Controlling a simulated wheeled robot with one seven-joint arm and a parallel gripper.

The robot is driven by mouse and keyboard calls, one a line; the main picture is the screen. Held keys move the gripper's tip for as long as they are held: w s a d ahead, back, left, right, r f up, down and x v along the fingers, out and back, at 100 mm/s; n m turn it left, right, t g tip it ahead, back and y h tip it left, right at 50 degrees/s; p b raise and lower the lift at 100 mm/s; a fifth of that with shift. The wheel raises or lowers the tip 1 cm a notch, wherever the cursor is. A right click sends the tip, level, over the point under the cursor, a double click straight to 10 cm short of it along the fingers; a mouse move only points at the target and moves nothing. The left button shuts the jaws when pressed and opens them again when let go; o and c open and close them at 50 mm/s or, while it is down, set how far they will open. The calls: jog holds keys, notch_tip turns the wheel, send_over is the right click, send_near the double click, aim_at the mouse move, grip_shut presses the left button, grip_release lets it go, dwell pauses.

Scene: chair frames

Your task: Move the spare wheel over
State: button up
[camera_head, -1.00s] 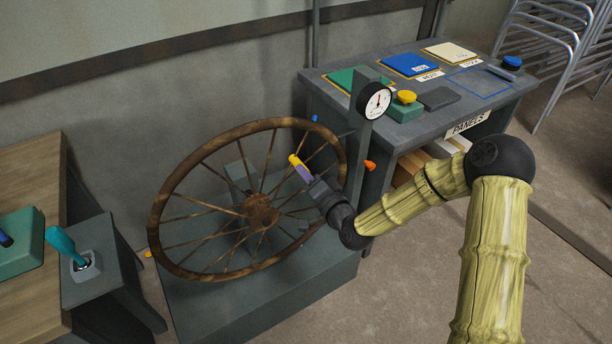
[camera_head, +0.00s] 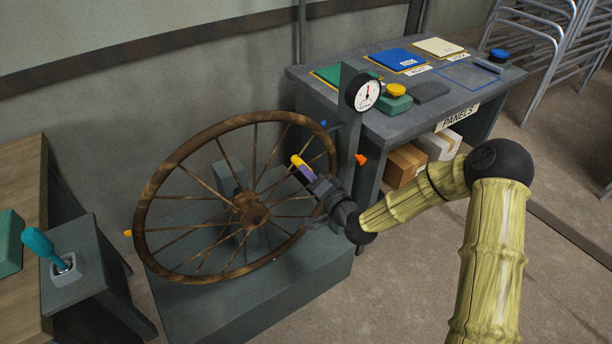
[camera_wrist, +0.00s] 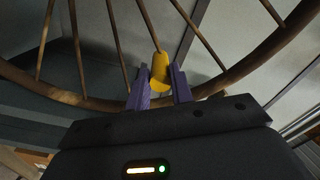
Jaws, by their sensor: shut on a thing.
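My gripper (camera_head: 310,174) is at the wheel's right side. Its purple fingers are shut on a yellow handle (camera_wrist: 159,72), which stands out in front of the rim in the wrist view. The handle's yellow end (camera_head: 297,160) also shows in the head view. Where it joins the wheel is hidden.
A post with a dial gauge (camera_head: 363,92) and orange knob (camera_head: 361,160) stands close right of the wheel. The grey panels table (camera_head: 478,100) is behind it. A teal lever (camera_head: 40,244) is at left. Stacked chairs (camera_head: 550,45) are at back right. Floor at front right is clear.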

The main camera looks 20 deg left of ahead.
jog(key=shift+w+d+f, duration=0.1)
jog(key=shift+f, duration=0.05)
jog(key=shift+w+d+f+b, duration=0.35)
jog(key=shift+f+b, duration=0.25)
jog(key=shift+f, duration=0.25)
jog(key=shift+w+d+f+b, duration=0.3)
jog(key=shift+w+f+b, duration=0.1)
jog(key=shift+f+b, duration=0.35)
jog(key=shift+w+d+f+b, duration=0.35)
jog(key=shift+f+b, duration=0.15)
jog(key=shift+f, duration=0.45)
jog(key=shift+w+d+f+b, duration=0.1)
jog(key=shift+w+f+b, duration=0.05)
jog(key=shift+f+b, duration=0.7)
jog(key=shift+w+d+f+b, duration=0.15)
jog(key=shift+f+b, duration=0.4)
jog(key=shift+f, duration=0.5)
jog(key=shift+w+d+f+b, duration=0.1)
jog(key=shift+w+f+b, duration=0.05)
jog(key=shift+f+b, duration=0.7)
jog(key=shift+f, duration=0.1)
jog(key=shift+s+a+f+b, duration=0.15)
jog(key=shift+f+b, duration=0.8)
jog(key=shift+f, duration=0.55)
jog(key=shift+s+a+f+b, duration=0.1)
jog(key=shift+f+b, duration=0.8)
jog(key=shift+f, duration=0.55)
jog(key=shift+f, duration=0.1)
